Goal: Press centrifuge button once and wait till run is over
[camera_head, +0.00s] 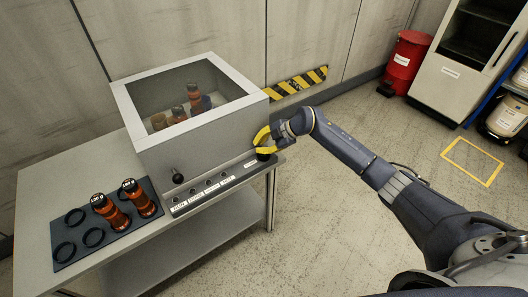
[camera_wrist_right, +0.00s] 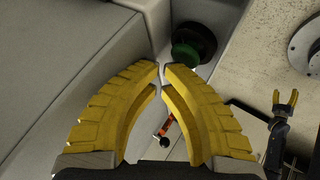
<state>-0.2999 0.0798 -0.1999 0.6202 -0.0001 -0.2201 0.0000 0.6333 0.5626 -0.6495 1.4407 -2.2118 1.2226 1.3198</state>
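The centrifuge (camera_head: 195,150) is a grey box with a glass-topped lid on a table; orange-and-black tubes (camera_head: 194,92) show inside. A sloped front panel (camera_head: 220,188) carries several small labelled knobs. My right gripper (camera_head: 262,147) is at the panel's right end, by a dark round button (camera_head: 264,156). In the right wrist view, its yellow fingers (camera_wrist_right: 162,76) are shut with nothing between them. The green-topped button (camera_wrist_right: 194,43) is just beyond the tips; whether they touch is unclear. My left gripper (camera_wrist_right: 285,101) shows small in that view, fingers apart and empty.
A dark rack (camera_head: 105,222) on the table's left holds two orange bottles and has several empty rings. A black knob (camera_head: 177,177) sticks out of the box front. A red drum (camera_head: 405,60) and a cabinet (camera_head: 458,65) stand far right. The floor between is clear.

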